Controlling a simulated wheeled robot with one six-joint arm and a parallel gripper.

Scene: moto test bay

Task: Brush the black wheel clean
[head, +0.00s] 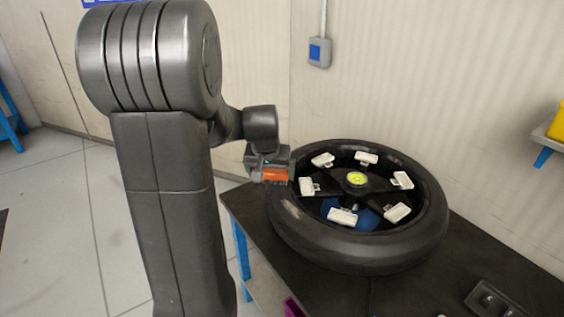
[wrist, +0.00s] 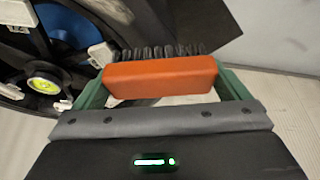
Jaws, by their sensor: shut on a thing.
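The black wheel (head: 345,258) lies flat on a dark table, with a yellow-green hub centre and several white blocks around the inside of its rim. In the wrist view part of the wheel (wrist: 15,62) fills the upper left, with the hub and white blocks showing. My gripper (head: 270,164) is at the wheel's left edge in the head view, shut on an orange brush (head: 274,176). In the wrist view the brush (wrist: 160,76) sits between the green fingers of my gripper (wrist: 160,88), its dark bristles pointing away from me. I cannot tell whether the bristles touch the wheel.
The dark table (head: 462,252) has blue legs. A black box with round fittings (head: 490,298) lies at its front right. A blue round part (head: 362,217) shows through the wheel. A wall stands close behind, with a grey switch box (head: 319,52). Floor at left is open.

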